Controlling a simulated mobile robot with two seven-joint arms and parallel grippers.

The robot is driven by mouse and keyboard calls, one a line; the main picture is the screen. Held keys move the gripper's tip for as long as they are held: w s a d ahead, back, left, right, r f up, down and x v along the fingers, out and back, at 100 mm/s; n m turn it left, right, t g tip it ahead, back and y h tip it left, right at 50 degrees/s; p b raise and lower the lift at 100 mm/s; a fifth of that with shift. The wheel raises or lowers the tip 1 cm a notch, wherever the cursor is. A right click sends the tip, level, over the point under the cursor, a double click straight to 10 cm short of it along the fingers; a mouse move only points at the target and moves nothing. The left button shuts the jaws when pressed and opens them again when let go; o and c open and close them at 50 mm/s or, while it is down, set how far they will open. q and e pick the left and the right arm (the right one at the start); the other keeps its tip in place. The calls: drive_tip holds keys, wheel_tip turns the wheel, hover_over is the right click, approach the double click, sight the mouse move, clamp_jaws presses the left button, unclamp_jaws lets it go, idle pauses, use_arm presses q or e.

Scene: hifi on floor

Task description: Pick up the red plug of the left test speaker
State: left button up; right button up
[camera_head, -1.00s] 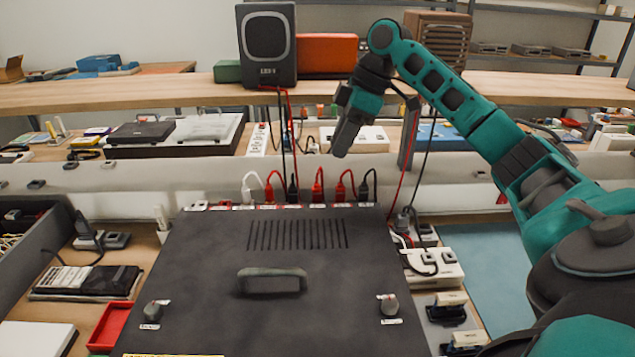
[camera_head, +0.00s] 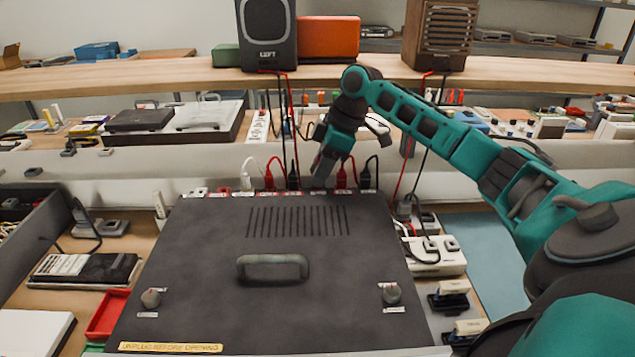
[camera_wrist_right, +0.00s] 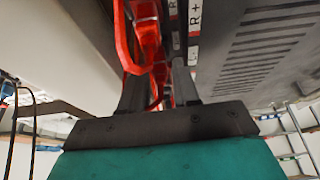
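The left test speaker (camera_head: 266,32), a dark box marked LEFT, stands on the back shelf. A red and a black cable run down from it. Behind the black amplifier (camera_head: 200,270) stands a row of plugs: a white one, a red plug (camera_head: 268,178), a black plug (camera_head: 293,178), another red plug (camera_head: 341,178) and a black plug (camera_head: 366,178). My right gripper (camera_head: 321,174) is low at the row, hiding the spot between the middle black and right red plugs. In the right wrist view, its fingers (camera_wrist_right: 160,90) stand apart with red plug parts (camera_wrist_right: 150,48) between and beyond them. My left gripper is out of view.
The amplifier has a top handle (camera_head: 272,268). Right of it is a white power strip (camera_head: 436,258); left is a red tray (camera_head: 107,314). A wooden speaker (camera_head: 440,35) stands on the shelf, its cables hanging right of my gripper.

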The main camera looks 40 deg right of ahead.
drive_tip(key=shift+x, duration=0.8)
drive_tip(key=shift+c, duration=0.4)
clamp_jaws()
drive_tip(key=shift+r, duration=0.1)
